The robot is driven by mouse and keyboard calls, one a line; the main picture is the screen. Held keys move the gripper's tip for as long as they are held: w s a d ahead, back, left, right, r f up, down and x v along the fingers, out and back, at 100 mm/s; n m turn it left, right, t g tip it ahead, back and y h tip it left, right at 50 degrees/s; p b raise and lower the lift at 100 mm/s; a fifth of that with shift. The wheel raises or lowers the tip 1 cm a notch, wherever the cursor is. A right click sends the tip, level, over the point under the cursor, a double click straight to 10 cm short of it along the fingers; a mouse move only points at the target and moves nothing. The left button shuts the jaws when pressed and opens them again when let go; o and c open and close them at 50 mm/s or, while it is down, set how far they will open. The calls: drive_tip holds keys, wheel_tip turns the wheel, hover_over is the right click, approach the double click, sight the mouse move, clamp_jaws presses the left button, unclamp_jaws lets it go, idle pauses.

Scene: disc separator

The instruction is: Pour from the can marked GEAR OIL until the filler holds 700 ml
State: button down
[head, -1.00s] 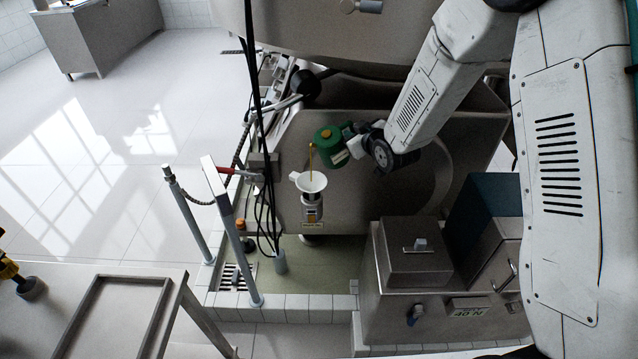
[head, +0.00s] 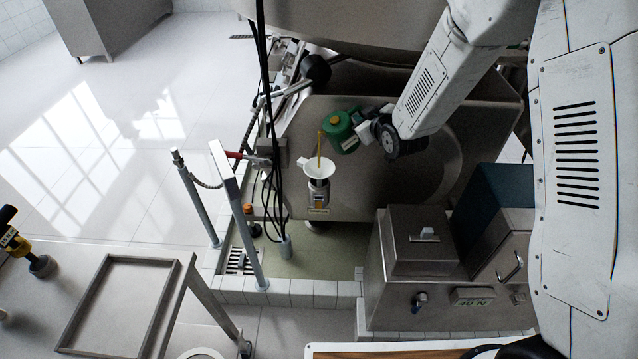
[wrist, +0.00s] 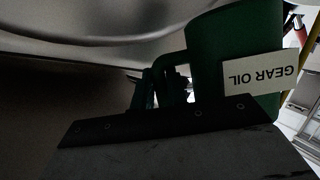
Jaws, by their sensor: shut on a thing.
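A green can (head: 341,132) is tilted in my gripper (head: 364,131), to the right of and above the filler. Its white label reads GEAR OIL, upside down, in the wrist view (wrist: 258,72). My gripper is shut on the can's handle, which shows in the wrist view. An amber stream (head: 319,148) runs from the can's spout down into the white funnel (head: 317,168). The funnel sits on top of the filler (head: 318,195), a pale body with an amber sight window. The level and any scale marks are too small to read.
Black cables (head: 270,130) hang left of the funnel. Grey posts (head: 238,215) and a red-handled lever (head: 247,156) stand further left. A steel cabinet (head: 415,285) is at lower right. A steel table with a tray (head: 120,305) is at lower left.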

drive_tip(key=shift+r, duration=0.2)
idle(0.3)
drive_tip(key=shift+r+n, duration=0.15)
drive_tip(key=shift+n, duration=0.15)
drive_tip(key=shift+a+r, duration=0.1)
drive_tip(key=shift+r, duration=0.1)
idle(0.3)
idle(0.4)
drive_tip(key=shift+r+n+t+h, duration=0.2)
drive_tip(key=shift+n+t+h, duration=0.1)
drive_tip(key=shift+n, duration=0.1)
drive_tip(key=shift+a, duration=0.1)
drive_tip(key=shift+s+r, duration=0.1)
drive_tip(key=shift+r, duration=0.05)
idle(0.5)
